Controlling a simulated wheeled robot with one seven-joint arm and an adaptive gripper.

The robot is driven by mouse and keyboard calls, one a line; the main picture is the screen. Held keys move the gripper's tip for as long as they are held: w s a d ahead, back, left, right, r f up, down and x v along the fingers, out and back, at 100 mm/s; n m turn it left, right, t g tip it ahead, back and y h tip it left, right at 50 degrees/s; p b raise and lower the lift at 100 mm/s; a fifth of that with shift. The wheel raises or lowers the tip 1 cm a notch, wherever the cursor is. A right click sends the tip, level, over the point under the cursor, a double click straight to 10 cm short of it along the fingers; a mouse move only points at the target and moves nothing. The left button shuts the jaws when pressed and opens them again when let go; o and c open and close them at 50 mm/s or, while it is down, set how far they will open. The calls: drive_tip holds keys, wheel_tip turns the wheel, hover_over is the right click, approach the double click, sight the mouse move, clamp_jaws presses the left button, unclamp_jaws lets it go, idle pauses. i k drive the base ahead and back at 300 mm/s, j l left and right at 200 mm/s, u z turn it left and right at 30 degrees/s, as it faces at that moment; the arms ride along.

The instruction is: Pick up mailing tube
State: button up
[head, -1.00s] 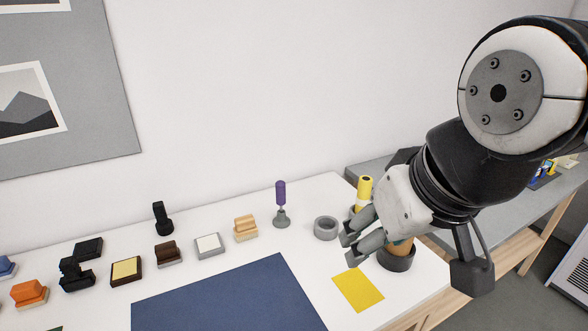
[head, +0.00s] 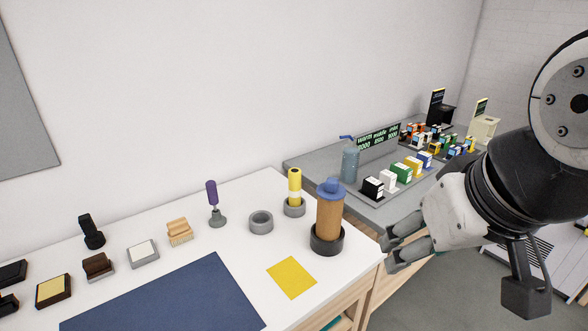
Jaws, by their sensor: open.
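The mailing tube is most likely the brown cylinder with a blue cap (head: 330,215). It stands upright in a dark round holder (head: 327,240) near the right end of the white table. A slimmer yellow tube (head: 295,186) stands upright in a grey ring behind it. My gripper (head: 392,252) is open and empty, to the right of the brown tube and apart from it in the picture, by the table's right edge. Its fingers point left.
An empty grey ring (head: 261,222), a purple-handled stamp (head: 213,203) and several stamps and pads stand to the left. A yellow sheet (head: 291,278) and a blue mat (head: 170,300) lie flat in front. A grey counter (head: 345,200) with small boxes and a bottle (head: 350,165) stands behind.

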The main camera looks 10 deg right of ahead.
sight(329, 213)
drive_tip(key=u, duration=1.25)
drive_tip(key=z, duration=1.25)
drive_tip(key=k+j+u, duration=0.1)
drive_tip(key=j+u, duration=0.15)
drive_tip(key=u, duration=0.2)
drive_tip(key=k+j+u, duration=0.1)
drive_tip(key=j+u, duration=0.15)
drive_tip(key=u, duration=0.15)
